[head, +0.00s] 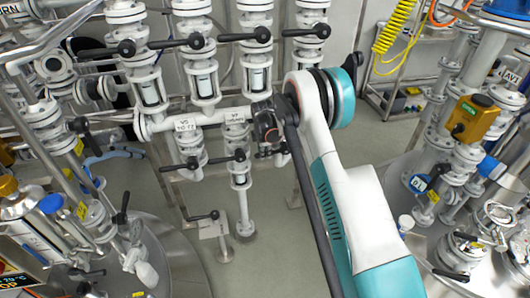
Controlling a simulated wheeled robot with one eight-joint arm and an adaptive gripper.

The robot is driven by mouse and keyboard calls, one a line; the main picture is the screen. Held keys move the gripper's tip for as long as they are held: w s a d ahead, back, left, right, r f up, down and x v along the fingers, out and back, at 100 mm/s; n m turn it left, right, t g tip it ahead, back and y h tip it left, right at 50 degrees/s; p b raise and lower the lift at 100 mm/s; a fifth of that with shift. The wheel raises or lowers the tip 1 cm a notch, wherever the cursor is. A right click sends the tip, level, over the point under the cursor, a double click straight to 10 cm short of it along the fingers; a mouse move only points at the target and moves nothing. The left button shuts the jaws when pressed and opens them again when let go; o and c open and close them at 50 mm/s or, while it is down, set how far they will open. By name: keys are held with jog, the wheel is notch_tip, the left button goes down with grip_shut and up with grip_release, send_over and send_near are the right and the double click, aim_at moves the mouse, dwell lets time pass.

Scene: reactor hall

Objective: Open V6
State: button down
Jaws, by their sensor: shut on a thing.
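My gripper (268,132) is dark and small in the head view, at the end of my white and teal arm. It is beside the lower white valve column, just right of the white pipe that carries small labels. Its fingers are shut on what looks like a black valve lever, mostly hidden by the gripper and arm. The label text (236,116) is too small to read surely, so I cannot confirm which valve is V6.
Several white valve columns with black levers (196,41) stand above and behind. Metal vessels with dense pipework and levers flank left (180,262) and right (445,268). A yellow device (472,118) sits at right. Grey floor shows in the middle.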

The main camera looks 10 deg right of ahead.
jog(key=shift+a+f+h+b, duration=0.2)
jog(key=shift+f+h+b, duration=0.8)
jog(key=shift+f, duration=0.15)
jog(key=shift+s+d+f+n+h+b, duration=0.1)
jog(key=shift+d+f+n+h+b, duration=0.05)
jog(key=shift+f+h+b, duration=0.5)
jog(key=shift+d+f+n+h+b, duration=0.15)
jog(key=shift+f+h+b, duration=0.25)
jog(key=shift+h+b, duration=0.4)
jog(key=c, duration=1.5)
grip_release()
jog(key=shift+o, duration=0.2)
jog(key=v, duration=1.2)
jog(key=shift+c, duration=0.3)
